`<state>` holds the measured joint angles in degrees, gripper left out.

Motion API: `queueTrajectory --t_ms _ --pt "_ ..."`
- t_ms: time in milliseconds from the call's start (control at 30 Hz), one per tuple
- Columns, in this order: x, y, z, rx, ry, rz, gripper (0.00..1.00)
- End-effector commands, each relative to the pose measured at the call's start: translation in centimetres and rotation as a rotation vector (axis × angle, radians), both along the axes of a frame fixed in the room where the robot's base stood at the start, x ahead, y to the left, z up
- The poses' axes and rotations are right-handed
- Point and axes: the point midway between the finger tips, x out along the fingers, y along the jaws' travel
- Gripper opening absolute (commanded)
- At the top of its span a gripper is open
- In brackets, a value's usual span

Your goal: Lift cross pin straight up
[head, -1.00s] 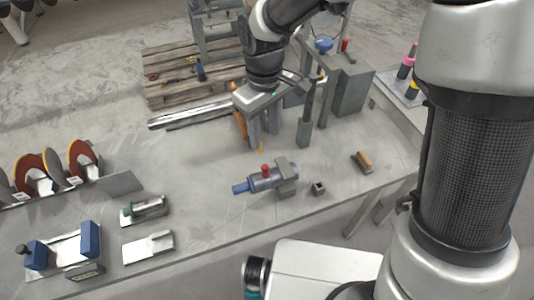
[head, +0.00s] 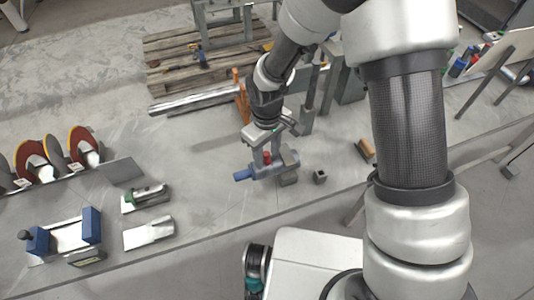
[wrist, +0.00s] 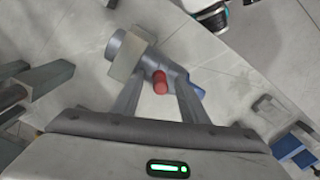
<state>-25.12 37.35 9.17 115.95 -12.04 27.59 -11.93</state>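The cross pin is a short red piece (head: 267,158) standing on the blue-grey cylindrical body (head: 282,168), which lies on the grey table with a grey block around its right part. In the wrist view the red pin (wrist: 160,82) shows between my two fingers, with the cylindrical body (wrist: 172,70) behind it. My gripper (head: 264,156) points down right over the pin. Its fingers (wrist: 160,100) stand apart, with gaps to the pin on both sides. The lower part of the pin is hidden inside the body.
A small dark square block (head: 320,177) sits right of the body, and a wooden-handled brush (head: 366,149) lies further right. Grey posts (head: 308,105) and an orange clamp (head: 241,98) stand behind my gripper. A green-marked tool (head: 148,196) lies to the left. Table between is clear.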

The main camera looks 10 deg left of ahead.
Motion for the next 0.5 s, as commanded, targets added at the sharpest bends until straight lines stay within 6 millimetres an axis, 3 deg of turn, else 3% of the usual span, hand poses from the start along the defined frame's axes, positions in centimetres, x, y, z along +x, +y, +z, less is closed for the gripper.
queueTrajectory --t_ms 233,500 --pt "0.02 0.01 -0.08 0.0 0.0 0.0 0.4" --pt "0.01 0.02 -0.06 0.0 0.0 0.0 0.0"
